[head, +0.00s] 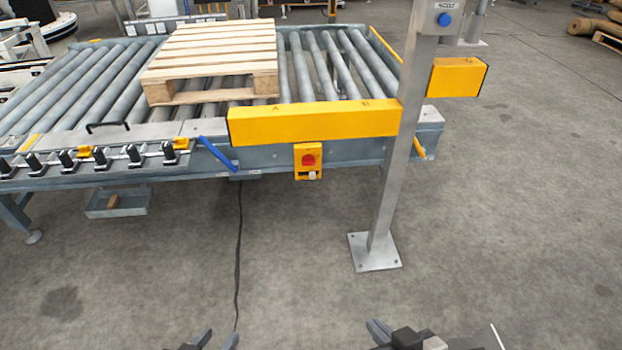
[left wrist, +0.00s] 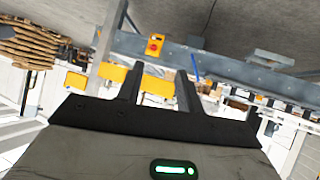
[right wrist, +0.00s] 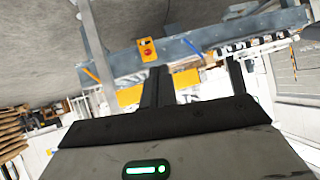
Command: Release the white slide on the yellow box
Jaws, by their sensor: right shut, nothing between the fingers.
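The yellow box (head: 308,155) with a red round knob hangs on the front side of the conveyor frame. The white slide (head: 312,175) is a small pale piece low on the box, below the knob. The box also shows in the left wrist view (left wrist: 154,45) and the right wrist view (right wrist: 147,51). My left gripper (head: 216,338) is open and empty at the bottom edge of the head view, well short of the box. My right gripper (head: 398,332) is shut with nothing in it, low and to the right, also apart from the box.
A steel post (head: 392,190) on a floor plate stands right of the box. A long yellow guard (head: 313,123) runs above the box. A blue lever (head: 218,154) is to its left. A wooden pallet (head: 212,60) lies on the rollers. The floor before the conveyor is clear except for a black cable (head: 238,260).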

